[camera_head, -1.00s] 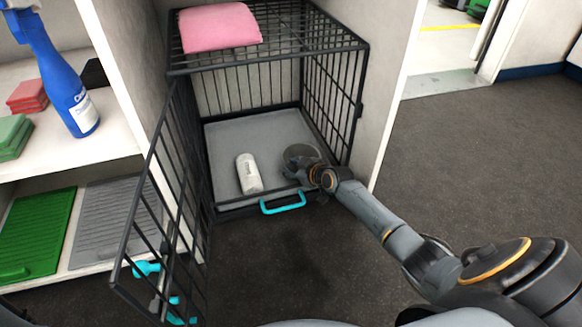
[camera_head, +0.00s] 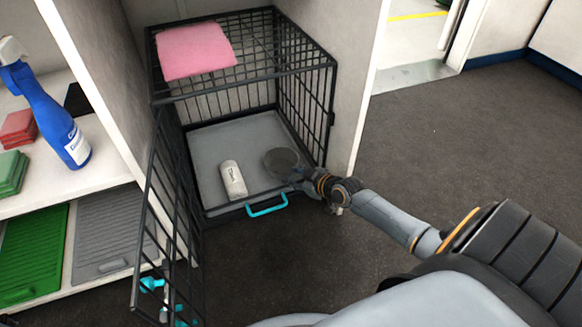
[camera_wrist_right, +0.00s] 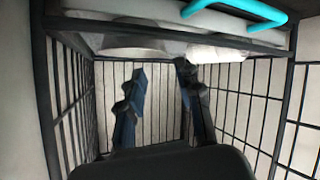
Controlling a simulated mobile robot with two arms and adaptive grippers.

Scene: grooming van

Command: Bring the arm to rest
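My right arm (camera_head: 390,218) reaches in from the lower right to the front of an open wire crate (camera_head: 328,100). My right gripper (camera_head: 303,178) is at the crate's front right opening, close to a grey round dish (camera_head: 282,159) on the crate's tray; I cannot tell from the head view whether they touch. In the right wrist view the two fingers of the right gripper (camera_wrist_right: 160,85) stand apart, with only crate bars seen between them. My left gripper is not in view.
A white bottle (camera_head: 233,180) lies on the grey tray (camera_head: 215,142), which has a cyan handle (camera_head: 267,206). A pink towel (camera_head: 195,51) lies on the crate. The crate door (camera_head: 165,215) hangs open at left. Shelves hold a blue spray bottle (camera_head: 55,125). Floor at right is clear.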

